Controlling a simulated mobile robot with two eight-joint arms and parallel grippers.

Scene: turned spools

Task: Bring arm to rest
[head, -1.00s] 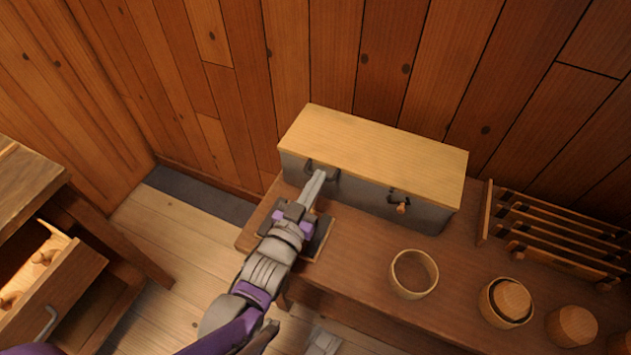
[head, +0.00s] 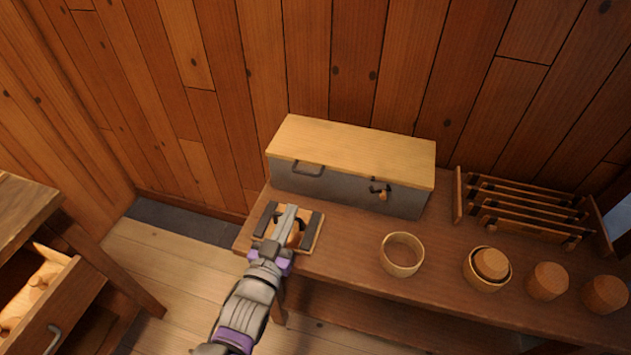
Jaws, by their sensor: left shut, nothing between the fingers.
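My left gripper (head: 286,222) is shut and empty. It is over a small tray (head: 314,240) at the left end of the wooden bench, in front of a grey box. An orange-brown wooden piece shows in part on the tray, behind the fingers; the gripper hides the rest. I cannot tell whether the fingers touch it. My right gripper is not in view.
The grey box (head: 340,188) has a pale wooden lid, a handle and a latch. On the bench are an empty round bowl (head: 402,270), a bowl holding a wooden piece (head: 487,284), two wooden pieces (head: 547,281) and a slatted rack (head: 525,212). An open drawer (head: 50,310) is at lower left.

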